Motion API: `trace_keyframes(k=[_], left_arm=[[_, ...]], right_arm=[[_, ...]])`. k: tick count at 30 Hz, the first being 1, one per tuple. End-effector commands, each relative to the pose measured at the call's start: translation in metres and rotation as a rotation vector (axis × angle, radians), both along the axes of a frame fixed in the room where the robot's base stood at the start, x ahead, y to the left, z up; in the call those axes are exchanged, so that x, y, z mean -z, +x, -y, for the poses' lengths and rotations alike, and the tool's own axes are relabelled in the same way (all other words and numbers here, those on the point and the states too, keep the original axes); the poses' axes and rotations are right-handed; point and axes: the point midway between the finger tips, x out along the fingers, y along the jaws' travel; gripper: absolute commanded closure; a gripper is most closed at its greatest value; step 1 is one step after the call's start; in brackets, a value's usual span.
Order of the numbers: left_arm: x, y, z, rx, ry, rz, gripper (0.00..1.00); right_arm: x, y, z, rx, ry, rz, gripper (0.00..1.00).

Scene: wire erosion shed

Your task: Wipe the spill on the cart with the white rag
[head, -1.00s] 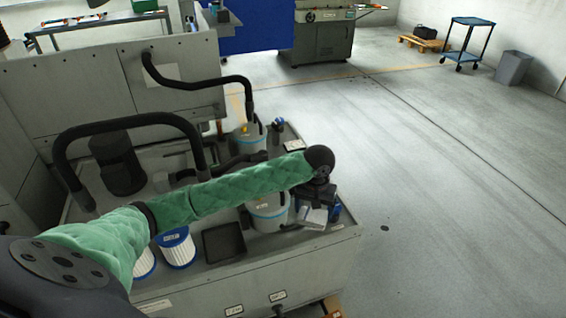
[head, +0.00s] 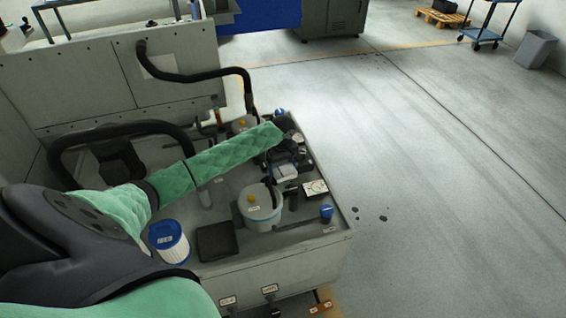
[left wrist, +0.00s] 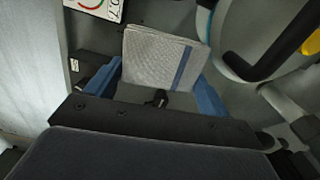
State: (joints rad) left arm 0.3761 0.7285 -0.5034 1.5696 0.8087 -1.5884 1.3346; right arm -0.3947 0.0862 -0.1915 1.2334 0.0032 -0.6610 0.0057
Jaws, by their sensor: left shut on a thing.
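My left gripper (head: 279,166) is over the right part of the grey machine top in the head view. In the left wrist view its blue fingers (left wrist: 154,98) are on both sides of the white rag (left wrist: 158,58), a folded pale cloth with a blue stripe. The gripper is shut on it. The rag also shows in the head view (head: 286,173). A blue cart (head: 481,35) stands far off at the upper right, its upper part cut off by the picture edge. I see no spill on the part in view. My right gripper is not in view.
Near the gripper are a white canister (head: 262,214) with a yellow knob, a black tray (head: 216,242) and a blue-capped filter (head: 168,241). A grey bin (head: 536,49) and a pallet (head: 441,18) stand near the cart. The floor (head: 430,150) between is open, with small dark spots.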

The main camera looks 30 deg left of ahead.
Motion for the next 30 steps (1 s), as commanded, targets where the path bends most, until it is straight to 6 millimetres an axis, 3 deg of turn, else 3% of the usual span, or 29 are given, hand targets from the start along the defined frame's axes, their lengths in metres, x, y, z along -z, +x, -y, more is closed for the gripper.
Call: trace_keyframes(k=[6, 14, 30], left_arm=[[0.029, -0.001, -0.018, -0.058, 0.005, -0.003, 0.37], [0.04, -0.001, -0.022, -0.073, 0.007, -0.003, 0.37], [0.061, -0.001, -0.022, -0.072, 0.006, -0.003, 0.37]], right_arm=[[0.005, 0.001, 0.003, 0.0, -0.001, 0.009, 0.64], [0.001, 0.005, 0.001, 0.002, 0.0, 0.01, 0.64], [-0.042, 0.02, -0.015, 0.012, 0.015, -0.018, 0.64]])
